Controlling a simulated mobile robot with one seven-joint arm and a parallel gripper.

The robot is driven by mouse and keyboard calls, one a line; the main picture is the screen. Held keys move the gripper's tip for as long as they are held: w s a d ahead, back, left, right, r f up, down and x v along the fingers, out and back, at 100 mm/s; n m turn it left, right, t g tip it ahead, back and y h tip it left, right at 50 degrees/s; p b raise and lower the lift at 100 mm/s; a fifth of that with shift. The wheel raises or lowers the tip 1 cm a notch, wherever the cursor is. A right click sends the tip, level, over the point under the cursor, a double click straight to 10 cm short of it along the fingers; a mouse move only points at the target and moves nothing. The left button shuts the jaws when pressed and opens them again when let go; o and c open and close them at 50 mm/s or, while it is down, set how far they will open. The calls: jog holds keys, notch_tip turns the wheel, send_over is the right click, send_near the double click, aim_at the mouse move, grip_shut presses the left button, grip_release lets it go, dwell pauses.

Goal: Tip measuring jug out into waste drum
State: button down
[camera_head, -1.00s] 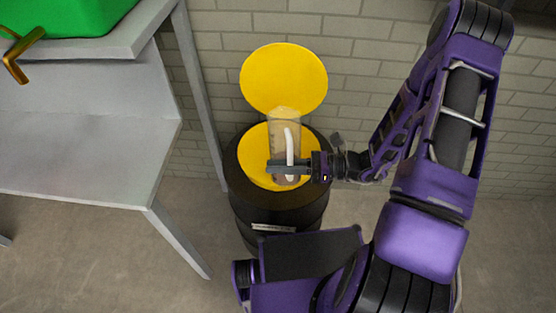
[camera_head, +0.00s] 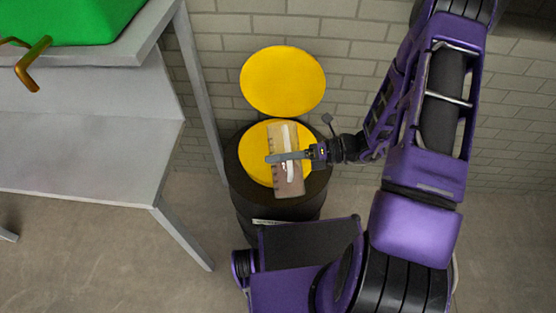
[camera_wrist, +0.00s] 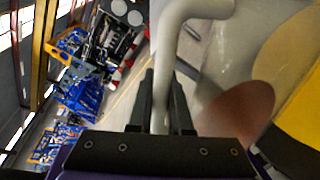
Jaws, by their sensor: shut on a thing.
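The waste drum (camera_head: 272,212) is black and stands by the wall, with a yellow round top area (camera_head: 254,150). A yellow disc-shaped lid (camera_head: 283,80) stands up behind it. The clear measuring jug (camera_head: 281,182), with dark scale marks and a white handle, is tilted over the drum's top. My gripper (camera_head: 288,156) reaches in from the right and is shut on the jug's handle. In the wrist view the white handle (camera_wrist: 178,40) runs between my fingers (camera_wrist: 164,95). Brownish contents (camera_wrist: 240,108) show in the clear jug. I cannot tell whether any is flowing out.
A grey metal table (camera_head: 85,150) stands to the left of the drum, with a leg close to it. A green bin (camera_head: 75,22) with a brass-coloured hooked part (camera_head: 33,65) is on its upper shelf. A brick wall (camera_head: 375,30) is close behind.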

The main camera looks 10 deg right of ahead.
aim_at(273, 128)
jog(key=shift+w+f+m+g, duration=0.2)
jog(key=shift+w+m+g, duration=0.05)
jog(key=shift+w+m, duration=0.25)
jog(key=shift+w+f+m+g, duration=0.25)
jog(key=shift+w+m, duration=0.1)
jog(key=shift+m, duration=0.15)
jog(key=shift+w+a+f+m, duration=0.1)
jog(key=shift+w+f+m, duration=0.25)
jog(key=shift+w+m, duration=0.25)
jog(key=shift+w+f+m, duration=0.35)
jog(key=shift+w+m, duration=0.05)
jog(key=shift+w, duration=0.25)
jog(key=shift+w+r+m+g, duration=0.25)
jog(key=shift+w+r+m, duration=0.3)
jog(key=shift+w, duration=0.35)
jog(key=shift+w+r+m+g, duration=0.35)
jog(key=shift+w+m, duration=0.3)
jog(key=shift+w, duration=0.2)
jog(key=shift+w+r+m+g, duration=0.2)
jog(key=shift+w+r+m, duration=0.35)
jog(key=shift+w, duration=0.35)
jog(key=shift+f, duration=0.1)
